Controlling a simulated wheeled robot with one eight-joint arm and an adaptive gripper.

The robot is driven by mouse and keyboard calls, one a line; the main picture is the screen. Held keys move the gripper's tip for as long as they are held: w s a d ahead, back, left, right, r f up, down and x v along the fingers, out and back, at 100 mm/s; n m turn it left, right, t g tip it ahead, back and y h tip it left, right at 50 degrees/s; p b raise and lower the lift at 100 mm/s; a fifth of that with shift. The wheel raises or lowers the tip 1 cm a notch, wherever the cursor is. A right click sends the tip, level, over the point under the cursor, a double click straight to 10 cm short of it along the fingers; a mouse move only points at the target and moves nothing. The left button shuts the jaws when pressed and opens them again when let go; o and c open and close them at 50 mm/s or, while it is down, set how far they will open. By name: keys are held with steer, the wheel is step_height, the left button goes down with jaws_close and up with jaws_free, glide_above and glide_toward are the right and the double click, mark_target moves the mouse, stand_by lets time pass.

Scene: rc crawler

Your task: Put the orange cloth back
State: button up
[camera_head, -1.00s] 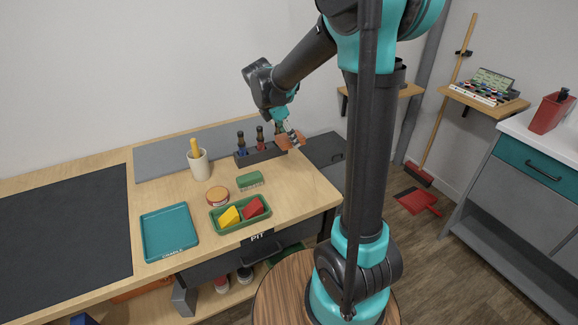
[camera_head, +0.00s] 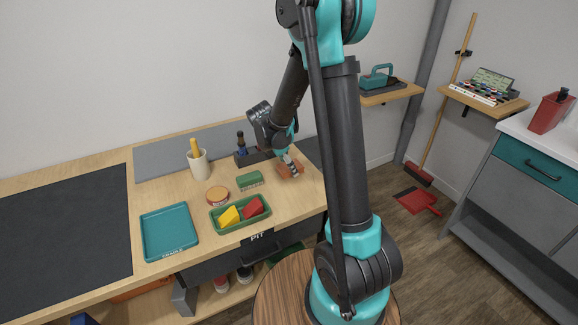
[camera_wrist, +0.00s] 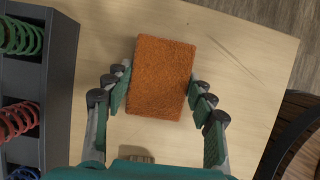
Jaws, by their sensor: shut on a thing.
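The orange cloth (camera_head: 285,169) is a small flat rectangular pad over the right end of the wooden bench (camera_head: 310,196). It also shows in the wrist view (camera_wrist: 160,75), centred between the two fingers. My gripper (camera_head: 292,168) is shut on it, with one finger at each long side (camera_wrist: 158,86). The cloth lies roughly flat, at or just above the bench top; I cannot tell whether it touches.
A dark rack with coil-spring shocks (camera_wrist: 52,95) stands left of the cloth in the wrist view. A green brush (camera_head: 249,180), an orange-lidded tin (camera_head: 217,195), a green tray (camera_head: 222,228) with yellow and red pieces and a teal tray (camera_head: 168,233) stand further left.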

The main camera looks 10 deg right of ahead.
steer(key=shift+f, duration=0.15)
steer(key=o, duration=1.1)
steer(key=v, duration=1.2)
steer(key=s+d+f+m+t+y, duration=0.1)
steer(key=s+d+f+m, duration=0.1)
steer(key=s+m, duration=0.4)
steer(key=s+d+f+m+t+y, duration=0.1)
steer(key=s+d+f+m, duration=0.1)
steer(key=s+d+m, duration=0.2)
steer(key=s+d+f+m+y, duration=0.2)
steer(key=s+f+m, duration=0.1)
steer(key=s+m, duration=0.7)
steer(key=shift+s+d+f+m+t, duration=0.1)
steer(key=shift+s+d+m+t, duration=0.25)
steer(key=shift+m, duration=0.45)
steer(key=shift+w, duration=0.15)
